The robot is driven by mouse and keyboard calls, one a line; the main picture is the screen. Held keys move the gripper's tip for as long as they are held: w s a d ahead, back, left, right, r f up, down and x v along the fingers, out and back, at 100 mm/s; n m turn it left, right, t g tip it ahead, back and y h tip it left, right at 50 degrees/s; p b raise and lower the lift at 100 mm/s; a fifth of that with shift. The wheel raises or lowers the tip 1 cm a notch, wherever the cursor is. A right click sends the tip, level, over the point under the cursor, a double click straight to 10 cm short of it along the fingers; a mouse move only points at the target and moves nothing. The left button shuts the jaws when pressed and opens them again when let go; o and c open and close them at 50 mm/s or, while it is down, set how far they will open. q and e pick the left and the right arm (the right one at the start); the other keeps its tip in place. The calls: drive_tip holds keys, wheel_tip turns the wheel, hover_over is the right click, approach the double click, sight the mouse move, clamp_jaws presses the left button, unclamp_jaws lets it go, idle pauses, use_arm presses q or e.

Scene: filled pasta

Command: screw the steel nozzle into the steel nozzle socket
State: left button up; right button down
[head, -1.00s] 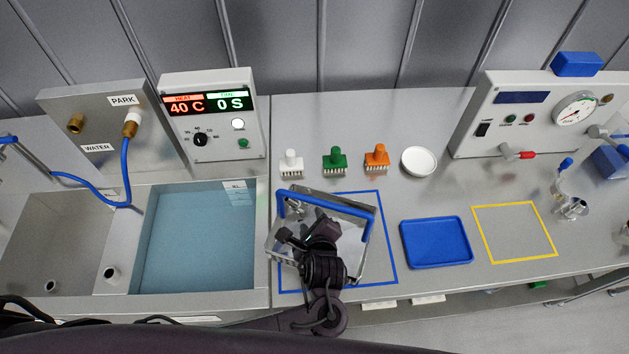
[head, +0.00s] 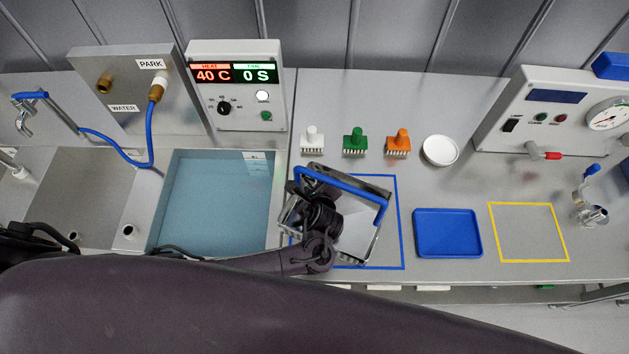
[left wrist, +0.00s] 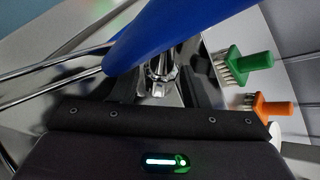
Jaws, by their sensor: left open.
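My left gripper (head: 316,190) is open, inside or just over a steel basket (head: 362,240) with a blue handle (head: 345,183). Its fingertips are partly hidden by the handle and my wrist. In the left wrist view, a shiny steel fitting (left wrist: 160,72) shows just beyond the gripper body, partly behind the blue handle (left wrist: 170,30). It may be the steel nozzle or its socket; I cannot tell which. Whether the fingers touch it cannot be seen. A steel fixture with a blue lever (head: 590,212) stands at the right. My right gripper is not in view.
White (head: 312,139), green (head: 354,142) and orange brushes (head: 398,142) and a white dish (head: 440,150) stand behind the basket. A blue tray (head: 447,233) and yellow-outlined area (head: 529,205) lie to its right. A water-filled sink (head: 215,205) lies left.

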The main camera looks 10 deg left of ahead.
use_arm(q)
drive_tip(key=c, duration=0.8)
drive_tip(key=shift+o, duration=0.2)
